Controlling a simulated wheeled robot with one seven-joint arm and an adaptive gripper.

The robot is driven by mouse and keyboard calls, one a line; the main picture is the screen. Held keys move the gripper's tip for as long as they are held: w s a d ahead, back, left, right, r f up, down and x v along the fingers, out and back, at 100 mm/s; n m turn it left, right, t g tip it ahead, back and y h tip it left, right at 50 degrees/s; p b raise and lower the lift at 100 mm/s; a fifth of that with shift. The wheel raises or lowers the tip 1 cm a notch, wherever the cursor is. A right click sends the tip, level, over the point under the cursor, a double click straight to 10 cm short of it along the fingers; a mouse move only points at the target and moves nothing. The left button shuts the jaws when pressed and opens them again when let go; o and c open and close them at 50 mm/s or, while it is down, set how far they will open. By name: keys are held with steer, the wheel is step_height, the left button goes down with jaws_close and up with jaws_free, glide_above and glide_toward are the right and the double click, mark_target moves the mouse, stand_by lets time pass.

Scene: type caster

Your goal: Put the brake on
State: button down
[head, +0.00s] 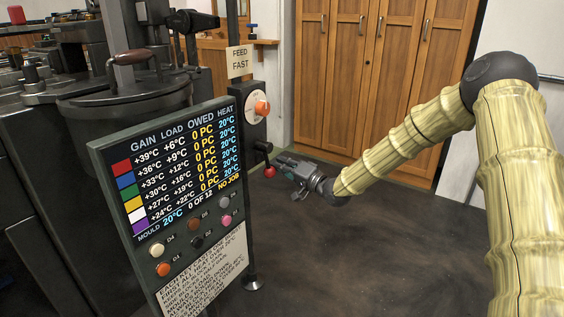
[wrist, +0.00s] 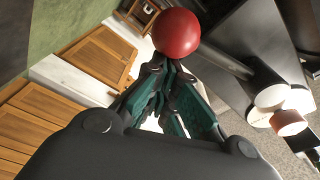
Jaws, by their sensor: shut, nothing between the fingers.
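A red ball knob (head: 269,172) sits on a short lever low on the dark post, beneath a dial. No label naming a brake is readable in view. My gripper (head: 282,162) is beside the post, just right of the red knob. In the wrist view the red ball knob (wrist: 176,33) is large and lies just beyond the fingertips. There my gripper (wrist: 170,78) shows its green-padded fingers drawn together, with nothing between them. I cannot tell whether the fingertips touch the ball.
A display panel (head: 180,175) with several coloured buttons stands in front of the post. A dial with an orange knob (head: 262,107) sits above the red ball, under a FEED FAST sign (head: 239,61). Dark machinery (head: 110,110) fills the left. Wooden cabinets (head: 380,70) stand behind; floor is clear at right.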

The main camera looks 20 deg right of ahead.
mark_target(275, 173)
steer(key=shift+s+a+p, duration=0.15)
steer(key=shift+p, duration=0.2)
steer(key=a+m+p, duration=0.1)
steer(key=s+f+m+p, duration=0.1)
steer(key=p, duration=0.1)
steer(key=s+a+m+p, duration=0.1)
steer(key=m+p, duration=0.1)
steer(key=shift+a+f+g, duration=0.25)
steer(key=shift+a+g, duration=0.05)
steer(key=shift+s+a+f+m+p, duration=0.2)
steer(key=shift+s+a+m+p, duration=0.3)
steer(key=shift+a+m+p, duration=0.3)
steer(key=shift+s+a+f+m+p, duration=0.2)
steer(key=shift+s+a+m+p, duration=0.35)
steer(key=shift+m, duration=0.45)
steer(key=shift+w, duration=0.15)
